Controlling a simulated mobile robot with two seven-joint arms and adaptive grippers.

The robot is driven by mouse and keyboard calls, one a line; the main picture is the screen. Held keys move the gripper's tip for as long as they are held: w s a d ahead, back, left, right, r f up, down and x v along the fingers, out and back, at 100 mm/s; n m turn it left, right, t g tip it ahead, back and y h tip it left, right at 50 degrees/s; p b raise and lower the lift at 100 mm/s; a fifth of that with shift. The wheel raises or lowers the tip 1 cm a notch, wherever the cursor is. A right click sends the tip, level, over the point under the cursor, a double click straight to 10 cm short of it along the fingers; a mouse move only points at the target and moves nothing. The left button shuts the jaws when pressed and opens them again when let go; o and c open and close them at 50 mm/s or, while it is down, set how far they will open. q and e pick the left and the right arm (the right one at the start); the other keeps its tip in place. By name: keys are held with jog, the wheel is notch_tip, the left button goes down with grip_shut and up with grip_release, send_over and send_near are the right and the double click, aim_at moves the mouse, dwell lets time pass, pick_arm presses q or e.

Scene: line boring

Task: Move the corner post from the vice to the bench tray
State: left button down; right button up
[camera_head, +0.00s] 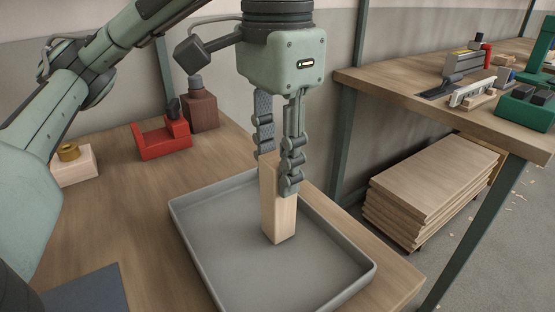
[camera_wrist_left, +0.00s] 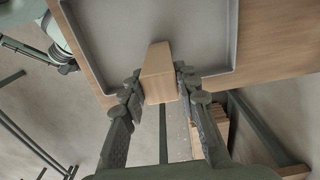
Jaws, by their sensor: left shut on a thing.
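The corner post (camera_head: 279,212) is a pale wooden block held upright over the grey bench tray (camera_head: 198,254). My left gripper (camera_head: 279,172) is shut on its upper part, with a finger on each side. The post's lower end is within the tray's outline; I cannot tell whether it touches the tray floor. In the left wrist view the post (camera_wrist_left: 158,75) sits between the two fingers of my left gripper (camera_wrist_left: 158,88), with the tray (camera_wrist_left: 150,25) beyond it. My right gripper is not in view. I cannot make out the vice with certainty.
A red clamp-like tool (camera_head: 160,143), a dark brown block (camera_head: 201,112) and a pale block with a brass piece (camera_head: 74,167) stand left of the tray. A second bench (camera_head: 400,87) with tools is at the right. Stacked boards (camera_head: 425,190) lie below it.

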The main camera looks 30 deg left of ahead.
pick_arm(q)
jog(key=shift+f, duration=0.1)
jog(key=c, duration=1.1)
grip_release()
jog(key=shift+c, duration=0.2)
notch_tip(320, 180, up, 12)
